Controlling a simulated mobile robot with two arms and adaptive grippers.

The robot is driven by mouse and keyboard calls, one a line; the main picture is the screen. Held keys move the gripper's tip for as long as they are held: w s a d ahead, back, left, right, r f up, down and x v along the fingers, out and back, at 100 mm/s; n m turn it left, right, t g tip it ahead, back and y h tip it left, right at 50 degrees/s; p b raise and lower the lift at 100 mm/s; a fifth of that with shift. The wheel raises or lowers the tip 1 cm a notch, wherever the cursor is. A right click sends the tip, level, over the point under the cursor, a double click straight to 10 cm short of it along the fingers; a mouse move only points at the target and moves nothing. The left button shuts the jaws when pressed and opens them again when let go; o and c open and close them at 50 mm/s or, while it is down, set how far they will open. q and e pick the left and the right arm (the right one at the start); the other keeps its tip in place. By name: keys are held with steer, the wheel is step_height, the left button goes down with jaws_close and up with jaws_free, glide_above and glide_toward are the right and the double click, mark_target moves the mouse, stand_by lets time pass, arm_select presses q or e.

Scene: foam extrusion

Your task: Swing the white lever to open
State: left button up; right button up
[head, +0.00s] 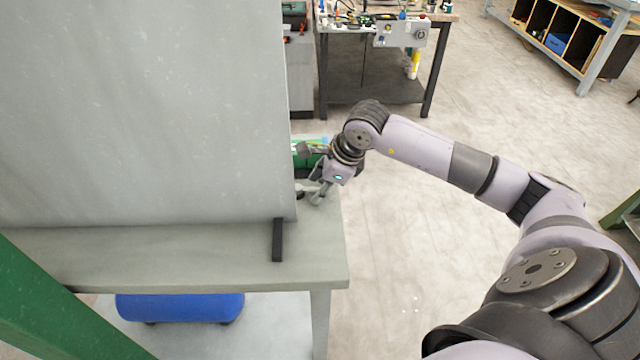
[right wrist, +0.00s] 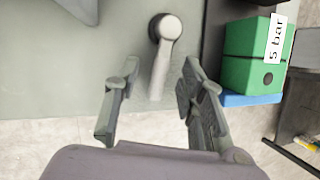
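The white lever (right wrist: 160,62) shows in the right wrist view, with a round pivot end at the top and its arm pointing down toward my gripper. My right gripper (right wrist: 160,80) is open, with one finger on each side of the lever's arm; a gap shows on both sides. In the head view my right gripper (head: 318,192) is at the right end of the grey table, beside the large grey panel. The lever cannot be made out clearly there. My left gripper is not in view.
A green box (right wrist: 252,50) labelled "5 bar" sits right of the lever. The large grey panel (head: 150,110) stands on the grey table (head: 180,270). A black bar (head: 278,240) is at its lower corner.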

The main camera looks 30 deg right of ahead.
jaws_close()
stand_by(0.4)
stand_by(0.4)
